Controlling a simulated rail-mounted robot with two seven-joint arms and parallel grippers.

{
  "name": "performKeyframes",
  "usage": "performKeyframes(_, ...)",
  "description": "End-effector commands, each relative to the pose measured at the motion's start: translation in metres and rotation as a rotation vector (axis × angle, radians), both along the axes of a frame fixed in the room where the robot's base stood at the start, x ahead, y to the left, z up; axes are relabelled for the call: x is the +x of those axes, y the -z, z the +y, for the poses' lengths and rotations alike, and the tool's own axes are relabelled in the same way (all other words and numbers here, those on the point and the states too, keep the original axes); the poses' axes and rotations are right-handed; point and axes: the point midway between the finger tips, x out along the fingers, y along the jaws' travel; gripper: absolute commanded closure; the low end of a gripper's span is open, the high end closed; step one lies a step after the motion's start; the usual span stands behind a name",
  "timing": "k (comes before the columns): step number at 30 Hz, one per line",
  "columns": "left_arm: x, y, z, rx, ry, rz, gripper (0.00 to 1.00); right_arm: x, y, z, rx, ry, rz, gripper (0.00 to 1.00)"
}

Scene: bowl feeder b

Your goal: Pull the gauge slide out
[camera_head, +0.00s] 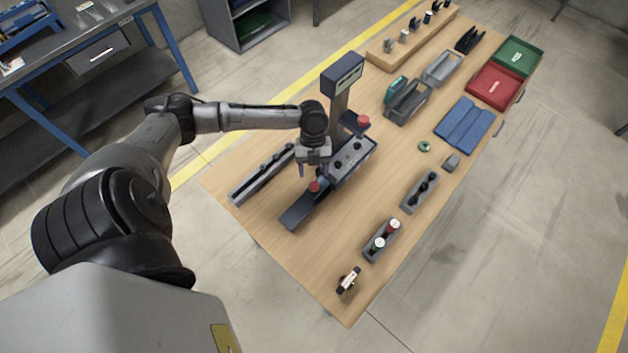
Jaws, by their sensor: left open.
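A grey gauge fixture (352,162) with black knobs on its top stands on the wooden table. A dark flat slide (296,213) reaches out from its near-left end, with a red knob (314,186) on it. This looks like the gauge slide. My left gripper (313,171) points down just above and behind the red knob, with its fingers apart and nothing seen between them. I cannot tell whether a finger touches the knob. My right gripper is not in view.
A display post (341,75) and a second red knob (363,121) stand behind the fixture. A dark rail (262,176) lies to the left. Grey holders (382,240), blue pads (464,124), and red (493,87) and green bins (517,56) line the right side. The near-left table is clear.

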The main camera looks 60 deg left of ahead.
Motion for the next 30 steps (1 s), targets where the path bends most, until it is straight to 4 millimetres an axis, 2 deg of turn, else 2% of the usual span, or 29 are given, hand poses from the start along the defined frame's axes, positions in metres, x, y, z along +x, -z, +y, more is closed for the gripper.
performKeyframes(3,-0.003,0.017,-0.007,-0.002,-0.002,0.001,0.4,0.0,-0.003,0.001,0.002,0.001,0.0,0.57)
performKeyframes(10,-0.007,0.04,-0.015,-0.001,-0.001,0.0,0.4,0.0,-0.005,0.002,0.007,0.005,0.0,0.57)
performKeyframes(16,-0.009,0.048,-0.018,0.001,-0.001,-0.001,0.4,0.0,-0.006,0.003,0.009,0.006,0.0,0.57)
performKeyframes(25,-0.009,0.049,-0.018,0.001,-0.001,-0.001,0.4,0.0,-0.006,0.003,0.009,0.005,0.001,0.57)
performKeyframes(30,-0.009,0.049,-0.018,0.001,-0.001,-0.001,0.56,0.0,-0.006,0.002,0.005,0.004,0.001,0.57)
